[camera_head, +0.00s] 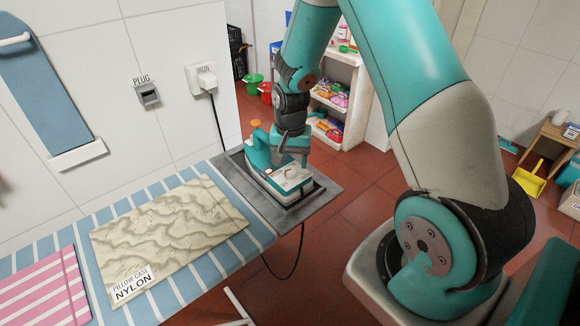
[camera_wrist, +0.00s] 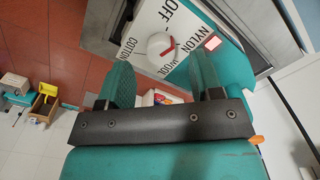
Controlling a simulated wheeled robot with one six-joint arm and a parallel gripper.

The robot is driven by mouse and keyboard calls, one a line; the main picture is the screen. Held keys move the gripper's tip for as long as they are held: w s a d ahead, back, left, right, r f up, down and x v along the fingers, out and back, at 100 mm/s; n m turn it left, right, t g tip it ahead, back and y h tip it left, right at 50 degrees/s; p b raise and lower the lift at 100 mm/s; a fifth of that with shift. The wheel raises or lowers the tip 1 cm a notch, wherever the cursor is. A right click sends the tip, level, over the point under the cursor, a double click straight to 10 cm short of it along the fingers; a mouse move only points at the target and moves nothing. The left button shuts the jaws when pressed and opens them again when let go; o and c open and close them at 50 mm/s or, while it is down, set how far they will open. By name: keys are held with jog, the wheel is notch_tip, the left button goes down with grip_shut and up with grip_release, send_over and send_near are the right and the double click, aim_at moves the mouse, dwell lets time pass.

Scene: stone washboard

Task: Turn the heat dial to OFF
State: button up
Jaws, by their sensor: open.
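The teal and white iron (camera_head: 262,156) rests on a grey metal plate at the end of the ironing board. Its heat dial (camera_wrist: 158,44) is a white round knob with a red pointer, on a white panel lettered OFF, NYLON, WOOL and COTTON. The pointer slants to the upper right in the wrist view; I cannot tell exactly which mark it meets. My gripper (camera_wrist: 160,72) is open over the iron, with one teal finger on each side of the dial in that view. No contact with the dial is visible. In the head view my gripper (camera_head: 291,158) hides part of the iron's top.
A wrinkled pillow case labelled NYLON (camera_head: 165,228) lies on the striped board (camera_head: 165,306), with a pink striped cloth (camera_head: 45,292) to its left. The iron's cord runs to a wall socket (camera_head: 201,78). Shelves (camera_head: 352,98) stand behind.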

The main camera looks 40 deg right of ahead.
aim_at(291, 171)
jog(key=shift+f, duration=1.7)
jog(key=c, duration=0.9)
jog(key=shift+a, duration=0.1)
